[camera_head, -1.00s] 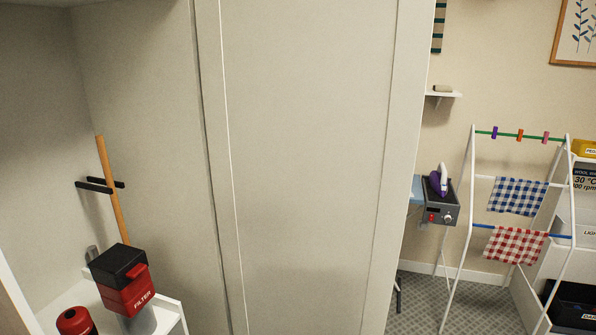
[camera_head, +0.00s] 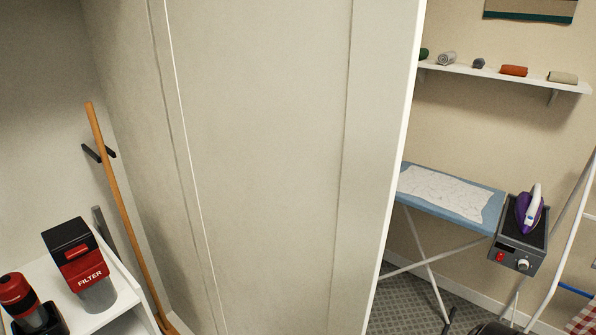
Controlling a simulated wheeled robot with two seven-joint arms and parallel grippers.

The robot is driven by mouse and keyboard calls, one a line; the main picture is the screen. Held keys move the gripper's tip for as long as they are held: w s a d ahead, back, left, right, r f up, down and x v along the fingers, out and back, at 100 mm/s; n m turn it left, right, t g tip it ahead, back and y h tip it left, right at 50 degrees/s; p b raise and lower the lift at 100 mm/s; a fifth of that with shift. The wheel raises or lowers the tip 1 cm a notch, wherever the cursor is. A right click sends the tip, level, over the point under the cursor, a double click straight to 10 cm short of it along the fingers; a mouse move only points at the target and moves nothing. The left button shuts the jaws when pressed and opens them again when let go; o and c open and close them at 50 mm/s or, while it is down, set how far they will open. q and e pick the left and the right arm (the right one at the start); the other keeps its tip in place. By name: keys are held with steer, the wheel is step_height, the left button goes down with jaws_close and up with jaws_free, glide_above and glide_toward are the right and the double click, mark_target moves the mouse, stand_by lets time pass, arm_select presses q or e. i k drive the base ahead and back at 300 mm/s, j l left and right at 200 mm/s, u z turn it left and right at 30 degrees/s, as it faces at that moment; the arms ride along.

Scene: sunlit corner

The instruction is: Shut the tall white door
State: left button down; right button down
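The tall white door (camera_head: 270,150) stands open and fills the middle of the head view, its free edge running down the right side. Its top and bottom are cut off by the frame. To its left is the inside of a cupboard (camera_head: 45,50), with a wooden-handled pole (camera_head: 115,190) against the wall. I see no handle on the door face shown. Neither of my grippers is in view.
A white shelf (camera_head: 110,318) inside the cupboard holds a red and black filter canister (camera_head: 80,262) and a red-capped item (camera_head: 22,300). Right of the door are an ironing board (camera_head: 490,215), an iron (camera_head: 528,207), a wall shelf (camera_head: 500,76) and a drying rack (camera_head: 567,250).

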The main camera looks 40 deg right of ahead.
mark_target(289, 119)
steer(key=l+u, duration=0.15)
steer(key=l, duration=0.25)
steer(key=k+l+u, duration=0.15)
steer(key=l, duration=0.3)
steer(key=l+u, duration=0.1)
steer(key=l, duration=0.3)
steer(key=k+l+u, duration=0.15)
steer(key=l, duration=0.25)
steer(key=k+l+u, duration=0.15)
steer(key=l, duration=0.2)
steer(key=k+l+u, duration=0.15)
steer(key=l, duration=0.25)
